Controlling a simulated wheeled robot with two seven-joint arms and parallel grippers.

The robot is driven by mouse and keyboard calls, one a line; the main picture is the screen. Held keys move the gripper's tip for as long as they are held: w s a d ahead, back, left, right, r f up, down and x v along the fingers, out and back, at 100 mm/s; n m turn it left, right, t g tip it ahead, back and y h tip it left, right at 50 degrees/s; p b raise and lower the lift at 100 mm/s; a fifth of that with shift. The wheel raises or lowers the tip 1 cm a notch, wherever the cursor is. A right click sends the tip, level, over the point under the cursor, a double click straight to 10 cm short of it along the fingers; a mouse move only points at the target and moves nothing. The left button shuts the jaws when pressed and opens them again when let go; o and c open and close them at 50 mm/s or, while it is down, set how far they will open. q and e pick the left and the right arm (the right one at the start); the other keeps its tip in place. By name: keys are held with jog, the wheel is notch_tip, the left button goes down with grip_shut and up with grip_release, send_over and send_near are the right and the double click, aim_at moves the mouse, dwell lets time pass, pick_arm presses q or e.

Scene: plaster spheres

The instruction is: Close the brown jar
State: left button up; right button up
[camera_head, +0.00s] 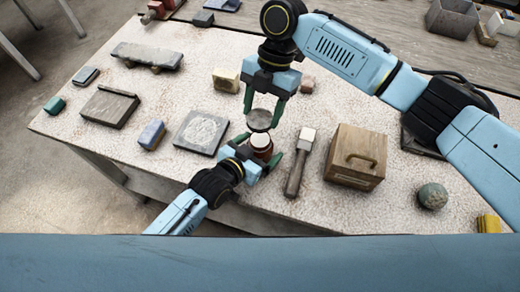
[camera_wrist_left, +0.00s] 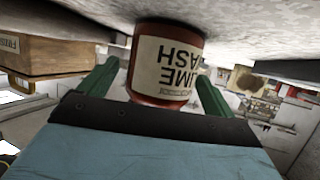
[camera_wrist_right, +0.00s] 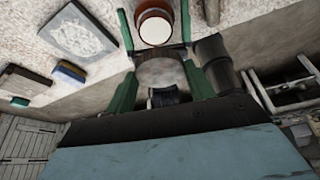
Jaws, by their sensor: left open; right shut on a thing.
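The brown jar (camera_head: 262,147) stands on the speckled table with its pale top facing up. In the left wrist view the jar (camera_wrist_left: 165,68) shows a cream label reading LIME WASH, upside down. My left gripper (camera_head: 257,153) is open, with a finger on each side of the jar and visible gaps. My right gripper (camera_head: 263,113) is shut on a grey round lid (camera_head: 259,120), held above and slightly behind the jar. In the right wrist view the lid (camera_wrist_right: 161,73) sits between the fingertips, apart from the jar (camera_wrist_right: 154,26).
A wooden-handled tool (camera_head: 298,165) and a wooden box (camera_head: 356,157) stand right of the jar. A grey slab (camera_head: 201,132) lies to its left, with a blue block (camera_head: 152,135) beyond. The table's front edge is close to my left arm.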

pick_arm(q)
jog(key=shift+w+d+f, duration=0.1)
jog(key=shift+w+d, duration=0.1)
jog(key=shift+w, duration=0.05)
jog(key=c, duration=1.5)
pick_arm(e)
send_over(260, 139)
jog(key=shift+w+d+f, duration=0.1)
jog(key=shift+w+f, duration=0.05)
jog(key=shift+f, duration=0.65)
jog(key=shift+w+d+f, duration=0.1)
jog(key=shift+w+f, duration=0.05)
jog(key=shift+f, duration=0.7)
jog(key=shift+w+d+f, duration=0.1)
jog(key=shift+w+f, duration=0.05)
jog(key=shift+f, duration=0.65)
jog(key=shift+f, duration=0.9)
jog(key=shift+f, duration=0.6)
